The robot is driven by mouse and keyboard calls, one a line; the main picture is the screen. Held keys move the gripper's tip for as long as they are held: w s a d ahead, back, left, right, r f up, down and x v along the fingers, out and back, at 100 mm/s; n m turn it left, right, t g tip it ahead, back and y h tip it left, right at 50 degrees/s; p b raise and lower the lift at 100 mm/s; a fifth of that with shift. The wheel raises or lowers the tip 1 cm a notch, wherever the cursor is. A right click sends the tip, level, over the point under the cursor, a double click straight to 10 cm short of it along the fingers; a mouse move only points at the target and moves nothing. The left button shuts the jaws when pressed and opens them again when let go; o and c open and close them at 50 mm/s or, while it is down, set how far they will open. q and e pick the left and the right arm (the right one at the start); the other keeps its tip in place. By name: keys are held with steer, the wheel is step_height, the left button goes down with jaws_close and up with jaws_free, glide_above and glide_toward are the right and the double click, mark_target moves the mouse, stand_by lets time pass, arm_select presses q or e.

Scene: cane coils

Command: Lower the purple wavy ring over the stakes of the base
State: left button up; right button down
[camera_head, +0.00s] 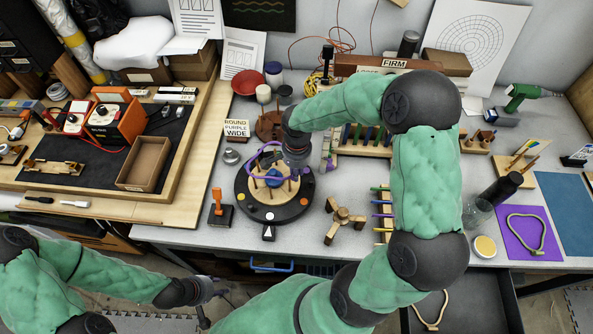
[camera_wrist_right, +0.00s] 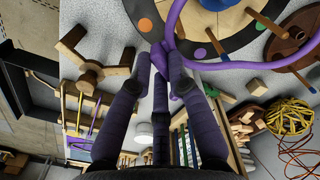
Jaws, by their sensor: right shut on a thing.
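The purple wavy ring (camera_head: 249,170) shows as a loop over the base's left and far part. The base (camera_head: 272,199) is a pale wooden disc with upright stakes, on a black round turntable (camera_head: 248,205) with coloured dots. I cannot tell whether the ring is above the stakes or around some of them. My right gripper (camera_head: 288,165) is at the base's far right side, shut on the ring. In the right wrist view, its dark fingers (camera_wrist_right: 162,58) pinch the purple strand (camera_wrist_right: 225,64). My left gripper (camera_head: 205,291) hangs low, away from the base; its fingers are too unclear to judge.
A sign reading ROUND PURPLE WIDE (camera_head: 237,129) stands behind the turntable. An orange-handled tool (camera_head: 218,208) stands at its left, a wooden three-armed piece (camera_head: 345,216) at its right. A brown round piece with pegs (camera_head: 269,126) is behind. Racks of coloured pegs (camera_head: 381,208) lie further right.

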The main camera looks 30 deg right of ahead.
steer(key=shift+b, duration=0.45)
stand_by(1.3)
steer(key=shift+f+b, duration=2.15)
steer(key=shift+f, duration=0.2)
stand_by(0.3)
steer(key=c, duration=1.1)
jaws_free()
steer(key=shift+r, duration=0.15)
steer(key=shift+w+r, duration=0.1)
steer(key=shift+r, duration=0.2)
steer(key=r, duration=1)
steer(key=shift+s+r, duration=0.2)
steer(key=shift+r, duration=0.35)
